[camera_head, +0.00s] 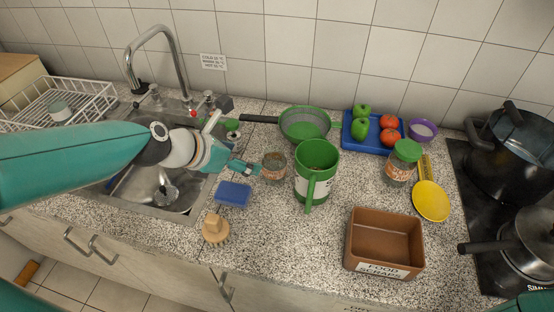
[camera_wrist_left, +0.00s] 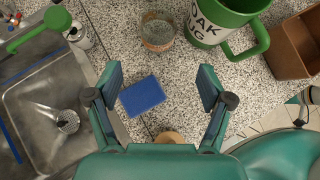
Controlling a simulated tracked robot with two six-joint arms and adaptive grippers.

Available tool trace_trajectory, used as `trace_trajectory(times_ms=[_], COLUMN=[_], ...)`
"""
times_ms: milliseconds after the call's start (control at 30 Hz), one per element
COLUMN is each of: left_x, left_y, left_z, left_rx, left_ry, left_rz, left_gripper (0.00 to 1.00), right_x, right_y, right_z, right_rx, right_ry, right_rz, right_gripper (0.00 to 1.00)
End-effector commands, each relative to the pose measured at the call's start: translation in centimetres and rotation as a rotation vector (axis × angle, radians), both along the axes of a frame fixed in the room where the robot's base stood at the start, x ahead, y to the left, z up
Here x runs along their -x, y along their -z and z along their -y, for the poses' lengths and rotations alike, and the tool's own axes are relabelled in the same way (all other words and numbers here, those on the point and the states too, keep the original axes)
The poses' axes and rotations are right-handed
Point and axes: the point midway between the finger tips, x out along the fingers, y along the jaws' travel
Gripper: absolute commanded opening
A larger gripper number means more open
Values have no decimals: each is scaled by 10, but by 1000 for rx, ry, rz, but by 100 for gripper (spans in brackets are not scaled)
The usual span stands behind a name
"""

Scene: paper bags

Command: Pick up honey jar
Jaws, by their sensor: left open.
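A small open glass jar (camera_head: 273,167) with an orange-brown label stands on the counter left of the green mug; it also shows at the top of the left wrist view (camera_wrist_left: 157,31). A second glass jar (camera_head: 402,163) with a green lid and reddish label stands farther right. I cannot read either label, so I cannot tell which holds honey. My left gripper (camera_head: 243,168) is open and empty, just left of the small glass jar and apart from it. In the left wrist view its spread fingers (camera_wrist_left: 160,82) frame a blue sponge below. My right gripper is not in view.
The green mug (camera_head: 318,170) stands close right of the small jar. The blue sponge (camera_head: 233,194) and a wooden brush (camera_head: 215,228) lie in front. A strainer (camera_head: 304,124) is behind, a brown box (camera_head: 384,243) front right. The sink (camera_head: 190,207) is left.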

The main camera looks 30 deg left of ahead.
Motion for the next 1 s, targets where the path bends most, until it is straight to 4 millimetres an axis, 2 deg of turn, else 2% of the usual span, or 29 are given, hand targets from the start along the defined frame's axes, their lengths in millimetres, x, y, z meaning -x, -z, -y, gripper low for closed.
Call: trace_trajectory(times_ms=[200,400,733,1000], left_x=[-26,-53,-70,-93], left_y=[36,64,81,109], left_z=[4,10,14,20], left_rx=[2,0,0,-1], left_ry=[-11,-16,-18,-18], left_rz=[-5,-2,-1,-2], left_gripper=[80,80,80,80], right_x=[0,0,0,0], right_y=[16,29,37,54], right_z=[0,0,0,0], right_rx=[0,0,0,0], right_ry=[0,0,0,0], right_rz=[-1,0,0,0], right_gripper=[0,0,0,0])
